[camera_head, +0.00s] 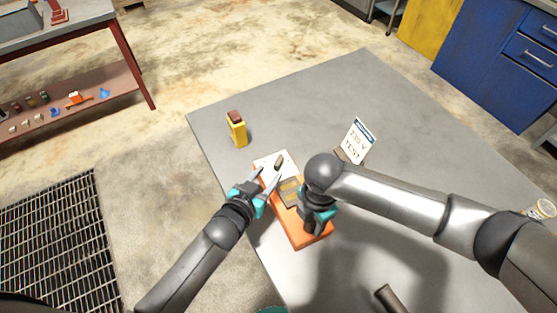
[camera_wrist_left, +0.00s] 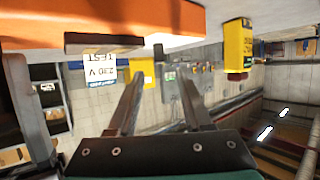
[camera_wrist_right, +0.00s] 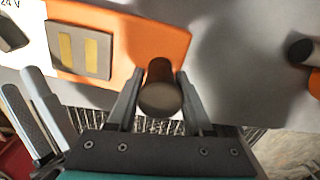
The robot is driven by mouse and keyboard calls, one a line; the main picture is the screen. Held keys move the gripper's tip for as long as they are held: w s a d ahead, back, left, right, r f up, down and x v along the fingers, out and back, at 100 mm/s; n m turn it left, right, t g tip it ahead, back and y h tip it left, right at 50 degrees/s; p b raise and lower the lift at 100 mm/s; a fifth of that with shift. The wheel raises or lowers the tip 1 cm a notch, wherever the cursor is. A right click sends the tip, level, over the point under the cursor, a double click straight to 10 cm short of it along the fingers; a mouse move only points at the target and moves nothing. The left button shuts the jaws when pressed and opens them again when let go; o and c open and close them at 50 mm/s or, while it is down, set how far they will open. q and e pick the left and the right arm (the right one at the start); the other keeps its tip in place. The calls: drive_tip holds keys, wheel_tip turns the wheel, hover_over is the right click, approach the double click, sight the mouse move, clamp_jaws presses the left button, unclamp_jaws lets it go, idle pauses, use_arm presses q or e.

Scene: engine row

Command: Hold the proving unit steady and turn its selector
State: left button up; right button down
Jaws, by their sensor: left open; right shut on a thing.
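The orange proving unit (camera_head: 312,238) lies on the grey table, with a white panel at its far end. Its dark selector (camera_head: 279,161) stands on that panel and is partly in the right wrist view (camera_wrist_right: 12,36). My right gripper (camera_wrist_right: 158,100) is shut on the unit's dark upright post (camera_wrist_right: 160,85) at the near end; the arm hides much of this in the head view. My left gripper (camera_head: 267,176) is open and empty, just short of the selector, its fingers beside the panel. The unit's orange side also shows in the left wrist view (camera_wrist_left: 170,18).
A yellow device (camera_head: 237,129) stands beyond the unit near the table's left edge. A "230 V TEST" sign (camera_head: 359,139) stands to the right. A dark cylinder (camera_head: 388,298) lies near the front. The table's far part is clear.

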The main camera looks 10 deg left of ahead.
sight(277, 163)
use_arm(q)
drive_tip(key=shift+x, duration=3.95)
clamp_jaws()
